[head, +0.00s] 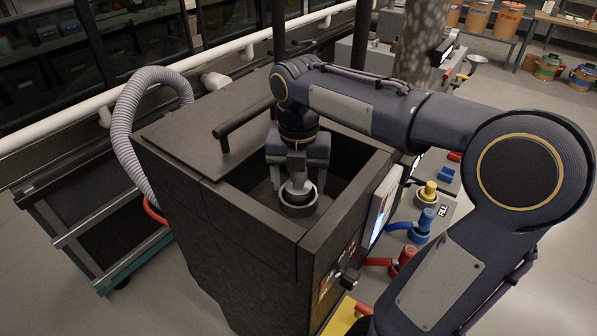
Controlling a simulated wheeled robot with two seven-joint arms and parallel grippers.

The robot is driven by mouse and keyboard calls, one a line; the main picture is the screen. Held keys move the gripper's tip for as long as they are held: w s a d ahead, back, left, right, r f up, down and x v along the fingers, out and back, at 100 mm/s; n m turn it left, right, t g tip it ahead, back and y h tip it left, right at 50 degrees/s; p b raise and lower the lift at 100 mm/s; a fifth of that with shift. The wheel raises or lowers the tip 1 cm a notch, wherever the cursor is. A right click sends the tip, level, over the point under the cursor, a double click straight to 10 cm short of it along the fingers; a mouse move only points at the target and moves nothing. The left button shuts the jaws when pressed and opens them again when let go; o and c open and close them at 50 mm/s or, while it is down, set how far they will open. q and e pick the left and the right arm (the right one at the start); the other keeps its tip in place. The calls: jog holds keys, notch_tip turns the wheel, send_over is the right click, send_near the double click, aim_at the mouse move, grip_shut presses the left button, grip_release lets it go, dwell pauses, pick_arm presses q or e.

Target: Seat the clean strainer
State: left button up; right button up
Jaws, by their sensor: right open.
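My right gripper (297,168) reaches down from above into the open top of a dark cabinet (235,255). Its two fingers are open, one on each side of a small grey upright piece. That piece, which looks like the strainer (297,189), sits inside a round grey ring (298,209) near the front corner of the opening. The fingers hide part of it, and I cannot tell whether they touch it or whether it is fully down in the ring. My left gripper is not in view.
A lid with a black bar handle (245,119) lies at the opening's left. A ribbed grey hose (122,130) runs down the cabinet's left side. A screen (383,208), blue (421,226), red (403,261) and yellow (427,191) fittings stand at the right.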

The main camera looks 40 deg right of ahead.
notch_tip(320, 180, up, 12)
jog(key=shift+r+p, duration=0.2)
jog(key=shift+p, duration=0.25)
dwell(0.4)
